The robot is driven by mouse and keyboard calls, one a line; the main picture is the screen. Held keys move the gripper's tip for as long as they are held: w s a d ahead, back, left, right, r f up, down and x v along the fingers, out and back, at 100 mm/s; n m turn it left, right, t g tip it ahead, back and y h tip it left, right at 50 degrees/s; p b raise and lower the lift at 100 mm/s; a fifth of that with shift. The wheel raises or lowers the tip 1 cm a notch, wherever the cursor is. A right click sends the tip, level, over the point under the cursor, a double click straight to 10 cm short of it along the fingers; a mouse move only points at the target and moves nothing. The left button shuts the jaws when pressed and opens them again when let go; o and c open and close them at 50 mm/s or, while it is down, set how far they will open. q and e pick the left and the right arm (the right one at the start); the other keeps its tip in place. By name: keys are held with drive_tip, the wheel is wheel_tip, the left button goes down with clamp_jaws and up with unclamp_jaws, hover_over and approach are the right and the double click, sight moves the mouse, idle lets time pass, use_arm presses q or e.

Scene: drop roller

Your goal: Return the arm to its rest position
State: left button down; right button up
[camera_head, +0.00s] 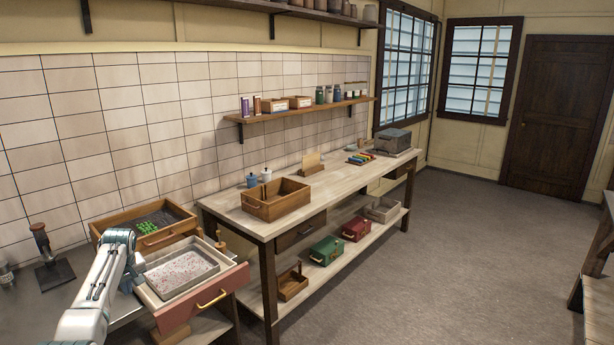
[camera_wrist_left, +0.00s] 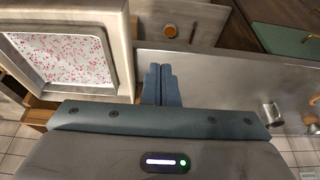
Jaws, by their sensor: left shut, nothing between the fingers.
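My left arm comes in from the lower left in the head view, its gripper (camera_head: 133,277) beside the left edge of a pulled-out drawer with a red front (camera_head: 205,302). In the left wrist view the two blue-grey fingers (camera_wrist_left: 161,84) are together, with nothing between them. They are above a grey metal worktop, right of a metal tray (camera_wrist_left: 122,40) with pink-speckled white contents. That tray (camera_head: 209,266) sits in the drawer in the head view. My right gripper is in neither view.
A wooden box (camera_head: 192,230) with dark and green contents stands behind the drawer. A dark stand (camera_head: 48,268) is at the far left. A long workbench (camera_head: 237,216) bears an open wooden crate (camera_head: 281,212).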

use_arm(q)
drive_tip(key=s+d+f+m+b, duration=0.25)
drive_tip(key=s+f, duration=0.55)
drive_tip(key=f, duration=0.8)
drive_tip(key=s+d+f+m+b, duration=0.1)
drive_tip(key=s+d+f+b, duration=0.15)
drive_tip(key=s+f, duration=0.95)
drive_tip(key=s+d+f+m+b, duration=0.2)
drive_tip(key=s+d+f, duration=0.2)
drive_tip(key=f, duration=1.6)
drive_tip(key=s+d+f+m+g+h+b, duration=0.1)
drive_tip(key=s+d+f+b, duration=0.15)
drive_tip(key=s+f, duration=0.85)
drive_tip(key=s+d+f+m+b, duration=0.15)
drive_tip(key=s+d+f, duration=0.4)
drive_tip(key=s, duration=0.95)
drive_tip(key=s+d+f, duration=0.1)
drive_tip(key=s+f, duration=0.1)
drive_tip(key=s, duration=0.5)
drive_tip(key=s+d+f+m+b, duration=0.1)
drive_tip(key=s+f, duration=0.2)
drive_tip(key=s, duration=0.5)
drive_tip(key=s+d+f+m+h+b, duration=0.1)
drive_tip(key=s+f, duration=0.1)
drive_tip(key=s, duration=0.5)
drive_tip(key=shift+s+d+f, duration=0.25)
drive_tip(key=shift+f, duration=0.15)
